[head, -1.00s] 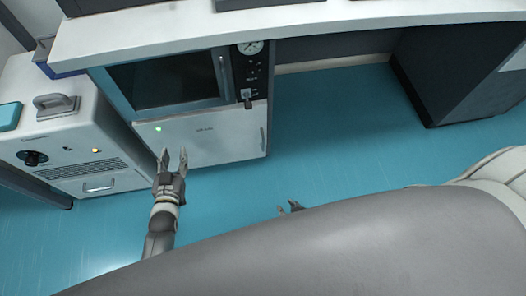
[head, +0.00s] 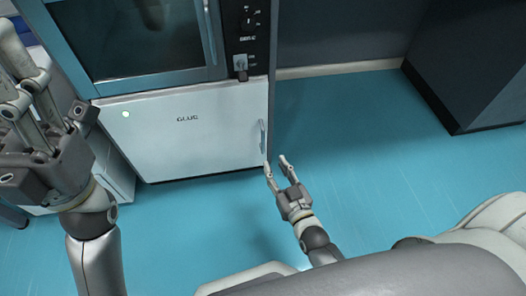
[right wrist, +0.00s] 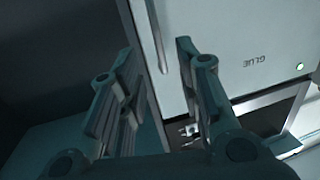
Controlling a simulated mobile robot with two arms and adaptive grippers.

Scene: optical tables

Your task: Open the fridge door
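The fridge is a low white unit with a closed front door (head: 190,135) marked "GLUE" in the head view. Its upright metal handle (head: 262,138) is at the door's right edge. My right gripper (head: 277,165) is open and empty, just below and to the right of the handle, apparently apart from it. In the right wrist view the handle (right wrist: 158,38) shows beyond the gap between the open fingers (right wrist: 157,60), and the door (right wrist: 235,45) appears upside down. My left gripper (head: 40,100) is open and empty, large at the left edge of the head view.
An oven-like unit with a dark window (head: 135,40) and a control panel (head: 246,35) sits right above the fridge door. A dark cabinet (head: 480,65) stands at the right. The blue floor (head: 350,140) between them is clear.

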